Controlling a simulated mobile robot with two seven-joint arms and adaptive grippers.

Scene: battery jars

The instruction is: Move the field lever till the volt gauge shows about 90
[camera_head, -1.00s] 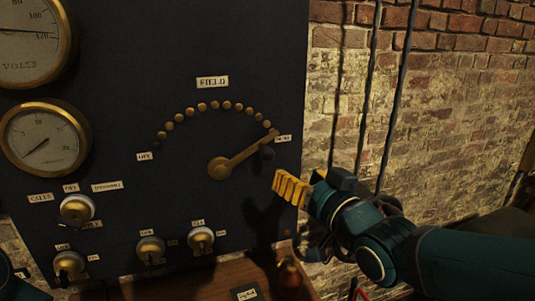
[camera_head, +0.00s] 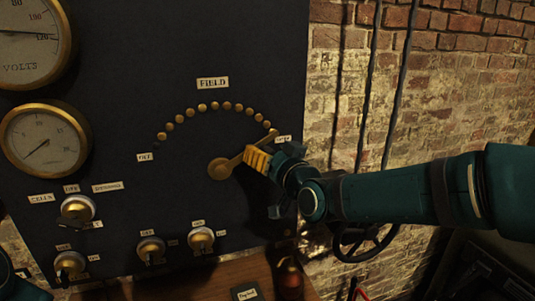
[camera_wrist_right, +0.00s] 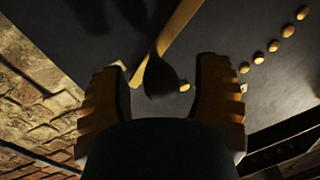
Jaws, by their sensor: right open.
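The brass field lever (camera_head: 222,168) is pivoted on the dark panel and points up and right, towards the right end of the arc of brass studs (camera_head: 213,107). My right gripper (camera_head: 257,160) is at the lever's outer part, hiding some of it. In the right wrist view the lever (camera_wrist_right: 178,28) and its dark round knob (camera_wrist_right: 160,77) lie between the two open yellow fingers (camera_wrist_right: 163,100), with a gap on both sides. The volt gauge (camera_head: 28,55) is cut by the left edge; its needle points near 120. My left gripper is not seen.
A second brass gauge (camera_head: 45,140) sits below the volt gauge. Several round knobs (camera_head: 150,249) line the panel's lower part. A wooden ledge (camera_head: 205,283) runs below the panel, with a reddish object (camera_head: 290,282) on it. Brick wall (camera_head: 465,90) and hanging cables lie to the right.

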